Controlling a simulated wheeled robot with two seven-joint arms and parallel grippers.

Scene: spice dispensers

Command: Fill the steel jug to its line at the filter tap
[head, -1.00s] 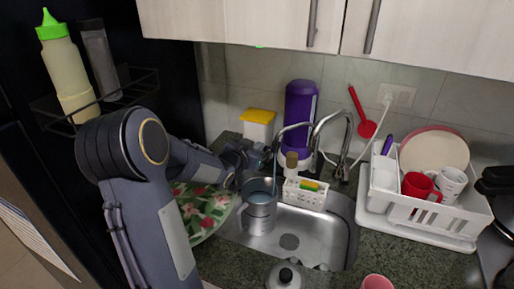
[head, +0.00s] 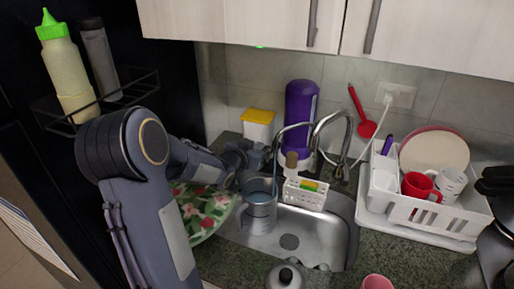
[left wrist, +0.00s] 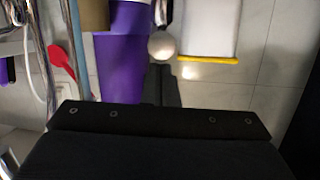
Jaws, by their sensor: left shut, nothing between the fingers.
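The steel jug (head: 259,214) stands upright in the left part of the sink, under the thin curved spout of the filter tap (head: 291,127). A thin bluish stream (head: 274,172) runs from the spout down into the jug. I cannot make out the jug's line or the exact water level. My left gripper (head: 262,158) is behind the jug near the tap's base. In the left wrist view its fingers (left wrist: 163,84) are shut and empty, with their tips just by a round metal knob (left wrist: 162,45). I cannot tell whether they touch it.
A larger chrome tap (head: 346,130) and a white caddy (head: 304,198) are right of the jug. A purple bottle (head: 300,103) and a yellow-lidded container (head: 258,124) stand behind. A dish rack (head: 455,219) is at the right. A floral cloth (head: 200,208) lies left of the sink.

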